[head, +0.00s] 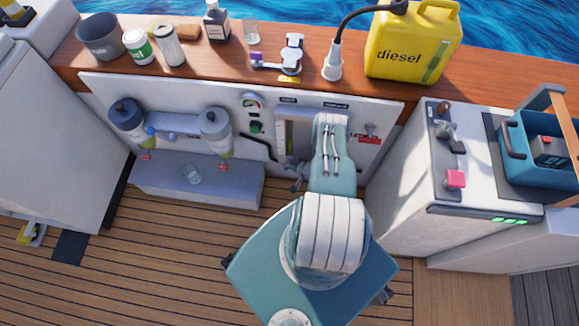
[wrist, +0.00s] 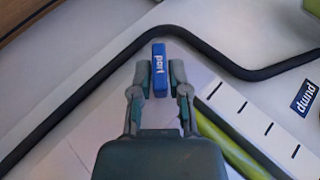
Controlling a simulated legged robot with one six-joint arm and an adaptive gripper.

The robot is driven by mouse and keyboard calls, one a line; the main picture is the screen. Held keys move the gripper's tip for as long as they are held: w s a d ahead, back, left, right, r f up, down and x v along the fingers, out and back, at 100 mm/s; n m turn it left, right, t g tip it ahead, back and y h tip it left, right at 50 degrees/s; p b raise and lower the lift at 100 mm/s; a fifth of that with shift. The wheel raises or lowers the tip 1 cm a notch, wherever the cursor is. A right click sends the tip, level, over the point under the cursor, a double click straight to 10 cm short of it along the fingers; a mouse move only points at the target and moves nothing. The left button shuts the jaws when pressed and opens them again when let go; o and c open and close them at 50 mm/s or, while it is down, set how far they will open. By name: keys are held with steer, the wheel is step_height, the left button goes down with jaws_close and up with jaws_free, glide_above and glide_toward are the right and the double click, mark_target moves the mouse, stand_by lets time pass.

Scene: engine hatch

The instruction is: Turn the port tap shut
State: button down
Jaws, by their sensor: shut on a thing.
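The port tap's blue handle (wrist: 159,70), lettered "port", stands lengthwise between the two fingers of my gripper (wrist: 161,82) in the wrist view. The fingers are shut on its sides. The handle points nearly straight up in that picture. The tap's body under it is hidden. In the head view my gripper (head: 296,178) is low in front of the white panel, left of my forearm, and I cannot make out the port handle there.
A black hose (wrist: 185,35) bends just beyond the handle. A green gauge strip (wrist: 226,142) with tick marks is at right, near a "pump" label (wrist: 306,98). Two filters (head: 126,115) (head: 214,125) are on the panel. A yellow diesel can (head: 412,45) stands on the wooden ledge.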

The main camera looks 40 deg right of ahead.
steer(key=c, duration=0.6)
jaws_free()
steer(key=shift+s+d, duration=0.1)
steer(key=v, duration=1.1)
steer(key=shift+s+r, duration=0.2)
steer(key=shift+s, duration=0.2)
